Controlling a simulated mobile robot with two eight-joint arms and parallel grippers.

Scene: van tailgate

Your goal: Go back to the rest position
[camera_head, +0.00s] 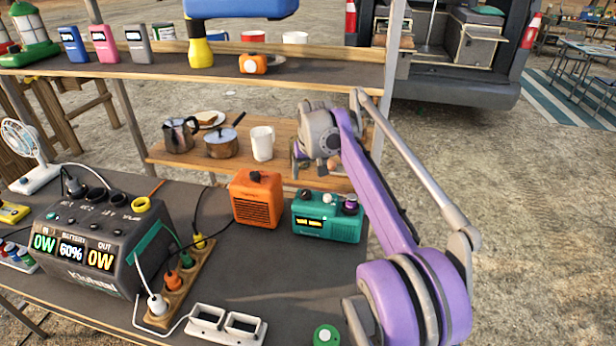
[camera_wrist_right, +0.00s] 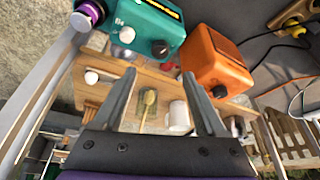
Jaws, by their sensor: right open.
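My right arm rises in purple and grey along the right side of the table in the head view. Its gripper (camera_head: 302,160) is partly hidden behind its own wrist, above and behind the teal box, in front of the wooden lower shelf. In the right wrist view the two grey fingers (camera_wrist_right: 160,80) stand wide apart with nothing between them. The lower shelf shows beyond the gap. My left gripper is in neither view.
The orange box (camera_head: 257,200) and the teal box (camera_head: 328,217) stand near my right gripper. A power station (camera_head: 95,250) and a wooden socket strip (camera_head: 185,283) are at left. Pots and a white mug (camera_head: 262,143) stand on the lower shelf (camera_head: 290,170). Open ground lies right.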

